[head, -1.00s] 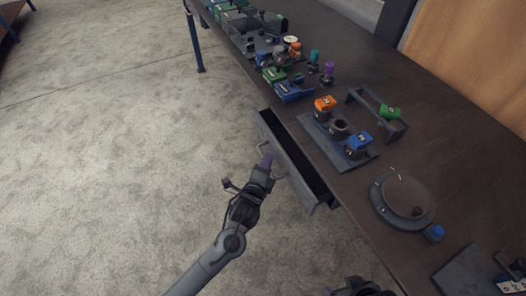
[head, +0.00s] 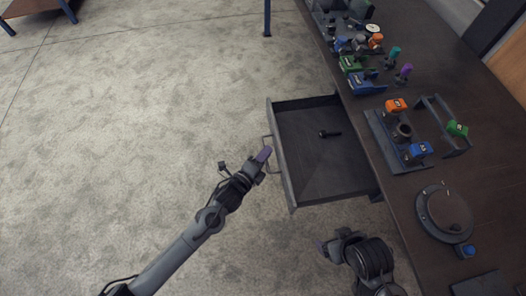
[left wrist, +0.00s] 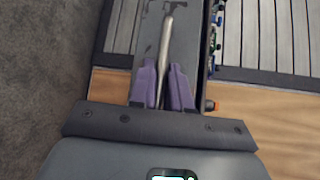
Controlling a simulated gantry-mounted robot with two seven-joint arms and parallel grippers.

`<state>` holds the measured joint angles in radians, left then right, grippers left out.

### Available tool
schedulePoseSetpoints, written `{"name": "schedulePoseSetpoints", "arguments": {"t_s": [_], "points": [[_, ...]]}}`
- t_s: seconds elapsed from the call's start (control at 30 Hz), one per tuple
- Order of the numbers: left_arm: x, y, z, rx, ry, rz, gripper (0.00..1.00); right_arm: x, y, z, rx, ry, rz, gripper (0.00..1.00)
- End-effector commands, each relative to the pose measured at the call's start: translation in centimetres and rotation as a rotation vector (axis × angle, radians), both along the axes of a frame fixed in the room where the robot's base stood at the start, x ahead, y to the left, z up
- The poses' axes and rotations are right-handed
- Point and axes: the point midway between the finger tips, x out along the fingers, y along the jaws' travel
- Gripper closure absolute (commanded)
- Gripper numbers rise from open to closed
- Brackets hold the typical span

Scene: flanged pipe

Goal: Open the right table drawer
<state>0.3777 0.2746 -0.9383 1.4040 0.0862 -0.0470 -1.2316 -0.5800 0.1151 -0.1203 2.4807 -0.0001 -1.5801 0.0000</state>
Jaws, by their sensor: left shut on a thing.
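The right table drawer (head: 308,175) is grey and stands pulled well out from the table, its inside showing. Its bar handle (head: 270,168) is on the outer front face. My left gripper (head: 264,154) has purple fingers and is at this handle. In the left wrist view, the purple fingers (left wrist: 163,88) are shut around the grey handle bar (left wrist: 165,50). My right gripper (head: 321,246) is low in the head view, below the drawer and beside the table edge; its finger gap is not clear.
A small black object (head: 329,133) lies in the drawer. The dark tabletop (head: 405,215) carries a fixture plate with orange and blue parts (head: 398,140), a round disc unit (head: 445,213) and several coloured parts at the back.

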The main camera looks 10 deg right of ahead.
Motion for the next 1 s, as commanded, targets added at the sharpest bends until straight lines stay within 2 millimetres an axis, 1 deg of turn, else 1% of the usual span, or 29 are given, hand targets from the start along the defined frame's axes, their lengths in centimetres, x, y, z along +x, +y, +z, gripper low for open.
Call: {"name": "schedulePoseSetpoints", "arguments": {"t_s": [0.4,0.43,0.53,0.87,1.0], "points": [[0.04,0.13,-0.16,0.003,0.001,-0.003,1.0,-0.03,-0.04,-0.02,-0.002,0.002,0.001,0.15],[0.03,0.13,-0.17,0.004,0.002,-0.003,0.8,-0.03,-0.05,-0.02,-0.002,0.002,0.002,0.15],[0.02,0.1,-0.15,0.003,0.001,-0.003,0.65,-0.04,-0.11,-0.04,-0.004,0.001,0.003,0.15],[-0.13,0.12,-0.04,0.002,0.002,-0.004,0.65,-0.05,-0.23,0.04,-0.01,0.002,0.005,0.15],[-0.86,0.82,0.13,0.003,0.002,-0.004,0.65,-0.05,-0.23,0.5,-0.01,0.002,0.005,0.15]]}}
